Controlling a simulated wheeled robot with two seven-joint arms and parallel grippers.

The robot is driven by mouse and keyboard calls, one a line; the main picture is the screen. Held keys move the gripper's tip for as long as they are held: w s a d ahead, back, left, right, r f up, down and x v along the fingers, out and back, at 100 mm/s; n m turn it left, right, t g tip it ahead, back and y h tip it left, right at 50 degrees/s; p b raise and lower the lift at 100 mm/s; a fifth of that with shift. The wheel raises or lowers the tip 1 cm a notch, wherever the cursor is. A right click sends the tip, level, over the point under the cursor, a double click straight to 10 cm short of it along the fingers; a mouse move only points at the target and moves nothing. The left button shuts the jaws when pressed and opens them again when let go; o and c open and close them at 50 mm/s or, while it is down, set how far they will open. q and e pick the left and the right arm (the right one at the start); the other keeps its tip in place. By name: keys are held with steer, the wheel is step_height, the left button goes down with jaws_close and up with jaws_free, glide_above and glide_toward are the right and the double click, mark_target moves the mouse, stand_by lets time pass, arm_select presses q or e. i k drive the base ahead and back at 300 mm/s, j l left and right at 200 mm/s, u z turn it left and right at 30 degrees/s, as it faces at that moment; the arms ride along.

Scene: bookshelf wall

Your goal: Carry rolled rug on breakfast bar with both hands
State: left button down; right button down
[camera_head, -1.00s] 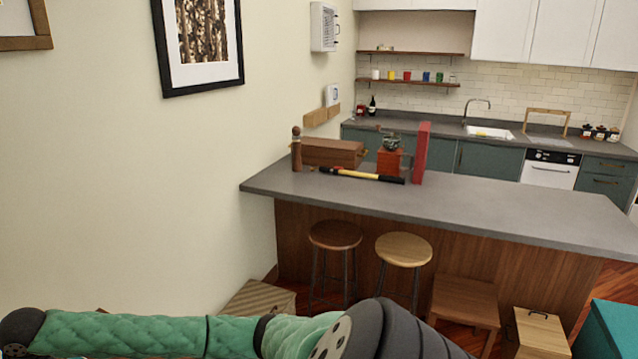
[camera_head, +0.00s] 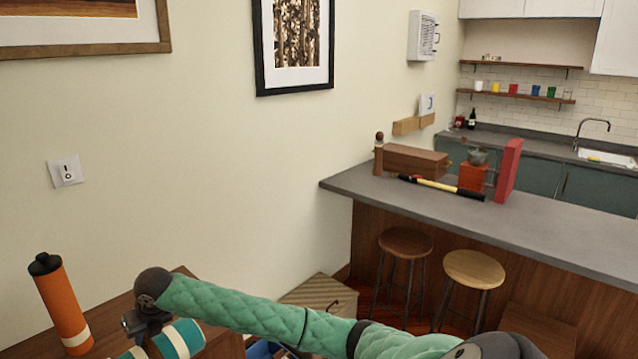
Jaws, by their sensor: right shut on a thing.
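A teal and cream striped roll (camera_head: 182,339), seemingly the rolled rug, shows at the bottom left, and most of it is cut off by the frame edge. My right gripper (camera_head: 142,328) is on it, shut on the roll, with its fingertips partly hidden. My green right arm reaches across the bottom of the view to it. My left gripper is not in view. The breakfast bar (camera_head: 560,240) has a grey top and stands to the right, well apart from the roll.
An orange bottle (camera_head: 62,308) stands left of my gripper, by a wooden surface (camera_head: 30,348). A wooden box (camera_head: 415,161), a yellow-handled tool (camera_head: 438,185) and a red upright block (camera_head: 508,170) occupy the bar's far left part. Two stools (camera_head: 474,268) stand before it. The bar's nearer right top is clear.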

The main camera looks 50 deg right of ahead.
mark_target(420, 197)
steer(key=k+z, duration=0.1)
steer(key=z, duration=2.25)
steer(key=i+j+z, duration=0.3)
steer(key=i+j, duration=0.95)
